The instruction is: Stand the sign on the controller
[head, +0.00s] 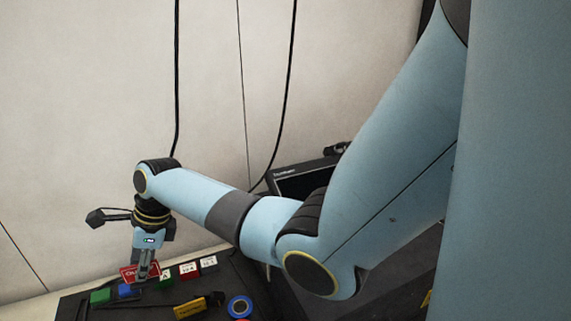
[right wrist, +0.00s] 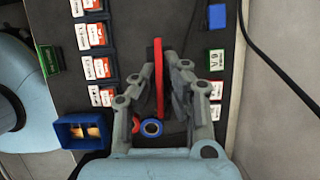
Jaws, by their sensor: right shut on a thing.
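The red sign (head: 127,272) with white lettering is held in my right gripper (head: 146,276), low over the dark worktop at the lower left of the head view. In the right wrist view the sign (right wrist: 158,70) shows edge-on as a thin red strip between the fingers of the right gripper (right wrist: 166,62), which is shut on it. I cannot tell whether its lower edge touches the worktop. A dark box with a screen (head: 300,184), perhaps the controller, stands behind my right arm, which partly hides it. My left gripper is not in view.
The right wrist view shows a blue bin (right wrist: 70,133) and a cable (right wrist: 262,60).

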